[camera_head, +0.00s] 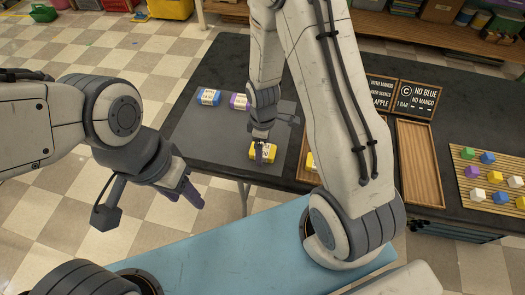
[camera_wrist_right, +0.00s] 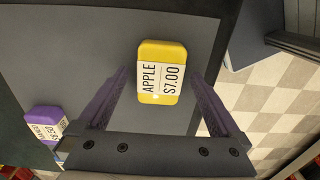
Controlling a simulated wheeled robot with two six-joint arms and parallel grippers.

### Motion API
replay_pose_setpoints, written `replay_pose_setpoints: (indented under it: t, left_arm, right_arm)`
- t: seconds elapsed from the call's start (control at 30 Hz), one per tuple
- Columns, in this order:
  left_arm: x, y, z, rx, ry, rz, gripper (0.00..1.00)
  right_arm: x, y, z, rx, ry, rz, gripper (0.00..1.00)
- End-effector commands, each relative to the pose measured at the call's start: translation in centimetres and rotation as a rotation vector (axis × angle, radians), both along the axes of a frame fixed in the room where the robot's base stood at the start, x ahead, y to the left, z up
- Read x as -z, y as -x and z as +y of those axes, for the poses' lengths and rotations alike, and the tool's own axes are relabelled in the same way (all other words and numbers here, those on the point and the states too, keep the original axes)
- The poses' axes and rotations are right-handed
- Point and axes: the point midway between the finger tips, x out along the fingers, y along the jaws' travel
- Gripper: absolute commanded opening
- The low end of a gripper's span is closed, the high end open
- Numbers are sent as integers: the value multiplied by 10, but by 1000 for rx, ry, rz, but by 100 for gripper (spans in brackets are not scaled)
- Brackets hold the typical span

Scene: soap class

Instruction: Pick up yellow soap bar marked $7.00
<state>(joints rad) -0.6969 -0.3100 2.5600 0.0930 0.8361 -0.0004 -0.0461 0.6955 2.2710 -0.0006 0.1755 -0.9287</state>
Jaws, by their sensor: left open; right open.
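The yellow soap bar (camera_wrist_right: 163,70) carries a white label reading APPLE $7.00 in the right wrist view. In the head view the yellow soap bar (camera_head: 263,153) lies on the grey mat (camera_head: 205,137) near its front edge. My right gripper (camera_head: 265,150) is open above it; in the wrist view the purple fingers (camera_wrist_right: 158,90) stand to either side of the bar, apart from it. My left gripper (camera_head: 190,195) is open and empty, away from the table over the floor side.
A blue soap (camera_head: 208,97) and a purple soap (camera_head: 240,102) lie farther back on the mat. An empty wooden tray (camera_head: 418,165), menu boards (camera_head: 405,98) and a slatted rack (camera_head: 490,185) of coloured cubes stand to the right. Another tray is partly hidden by my right arm.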

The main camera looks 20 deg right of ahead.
Motion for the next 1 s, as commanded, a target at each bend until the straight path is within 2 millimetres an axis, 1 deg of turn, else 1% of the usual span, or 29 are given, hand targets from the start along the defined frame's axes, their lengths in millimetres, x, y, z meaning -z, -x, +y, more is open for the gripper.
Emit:
replay_pose_setpoints:
  t: [0.2, 0.23, 0.27, 0.3, 0.37, 0.4, 0.47, 0.77, 0.87, 1.0]
  left_arm:
    - [0, 0, 0, 0, 0, 0, 50]
    - [0, 0, 0, 0, 0, 0, 50]
    - [0, 0, 0, 0, 0, 0, 50]
    - [0, 0, 0, 0, 0, 0, 50]
    - [0, 0, 0, 0, 0, 0, 50]
    - [0, 0, 0, 0, 0, 0, 50]
    - [0, 0, 0, 0, 0, 0, 50]
    - [0, 0, 0, 0, 0, 0, 50]
    - [0, 0, 0, 0, 0, 0, 50]
    - [0, 0, 0, 0, 0, 0, 50]
  right_arm:
    - [1, 0, 0, 0, 0, -1, 100]
    - [1, 0, 0, 0, 0, -1, 92]
    - [1, 0, 0, 0, 0, -1, 81]
    - [1, 0, 0, 0, 1, -1, 66]
    - [1, 0, 0, 0, 1, -1, 43]
    - [1, 0, 0, 0, 1, -1, 27]
    - [1, 0, 0, 0, 1, -1, 6]
    - [-2, -1, 0, 0, 0, -2, 6]
    - [-8, -1, 0, 0, 0, -4, 6]
    - [-26, -1, 0, 1, 0, -5, 6]
